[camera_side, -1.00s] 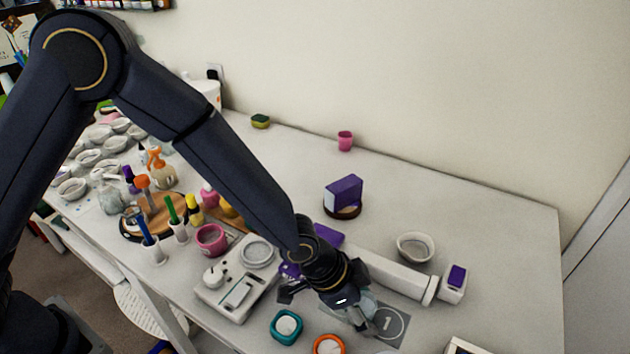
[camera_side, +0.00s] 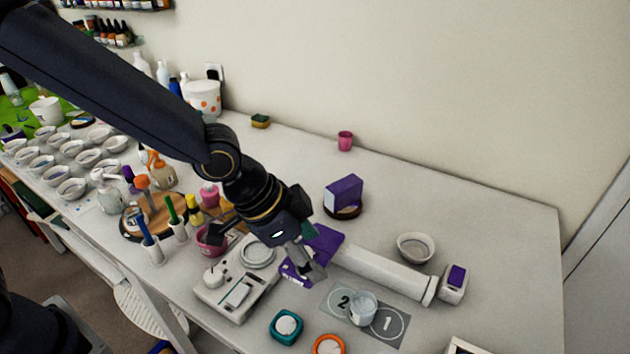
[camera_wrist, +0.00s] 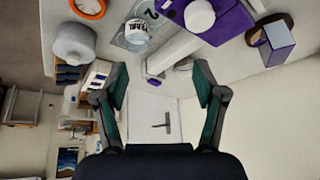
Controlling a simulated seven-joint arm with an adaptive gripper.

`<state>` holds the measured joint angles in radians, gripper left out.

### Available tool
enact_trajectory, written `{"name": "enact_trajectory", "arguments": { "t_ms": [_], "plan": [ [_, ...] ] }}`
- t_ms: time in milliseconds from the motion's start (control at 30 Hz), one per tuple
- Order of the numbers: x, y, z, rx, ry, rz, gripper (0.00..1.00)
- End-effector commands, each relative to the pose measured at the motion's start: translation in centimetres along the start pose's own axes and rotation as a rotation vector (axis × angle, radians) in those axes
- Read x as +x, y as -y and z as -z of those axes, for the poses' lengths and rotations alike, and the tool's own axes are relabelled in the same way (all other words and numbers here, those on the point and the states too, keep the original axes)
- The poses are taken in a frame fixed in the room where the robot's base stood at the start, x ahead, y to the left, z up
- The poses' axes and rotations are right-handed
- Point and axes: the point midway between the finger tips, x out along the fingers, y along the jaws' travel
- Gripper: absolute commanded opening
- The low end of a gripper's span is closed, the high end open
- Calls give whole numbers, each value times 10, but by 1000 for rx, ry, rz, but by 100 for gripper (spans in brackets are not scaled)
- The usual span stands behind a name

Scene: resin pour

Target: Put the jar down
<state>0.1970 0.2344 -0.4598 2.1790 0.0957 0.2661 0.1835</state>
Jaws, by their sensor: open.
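The jar (camera_side: 362,308), a small clear and whitish cup, stands upright on the grey mat (camera_side: 398,336) with circles marked 1 and 2. It stands between the two circles, overlapping both, and nothing holds it. In the wrist view the jar (camera_wrist: 137,31) is on the mat at the top, beyond my fingers. My gripper (camera_side: 268,252) is above and to the left of the jar, over the scale area, clear of it. In the wrist view my gripper (camera_wrist: 160,80) has its two green-padded fingers spread wide with nothing between them.
A white scale (camera_side: 238,290) lies below my gripper. A teal jar (camera_side: 286,326) and an orange-rimmed jar (camera_side: 329,345) stand at the front edge. A white tube (camera_side: 385,274) and a bowl (camera_side: 416,247) lie behind the mat. The table's right side is mostly clear.

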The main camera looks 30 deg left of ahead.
Motion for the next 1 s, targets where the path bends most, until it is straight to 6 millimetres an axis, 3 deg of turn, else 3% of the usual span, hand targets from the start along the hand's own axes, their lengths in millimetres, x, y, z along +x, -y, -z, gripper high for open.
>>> {"name": "enact_trajectory", "arguments": {
  "t_ms": [100, 200, 300, 400, 500, 600, 1000],
  "plan": [
    [-62, 50, -30, -130, 33, 150, 71],
    [-122, 79, -72, -298, 58, 264, 71],
    [-172, 88, -116, -472, 62, 337, 71],
    [-206, 84, -152, -621, 47, 370, 71],
    [-224, 75, -177, -725, 32, 377, 71],
    [-232, 68, -190, -780, 22, 374, 71],
    [-234, 66, -194, -798, 20, 372, 71]
  ]
}}
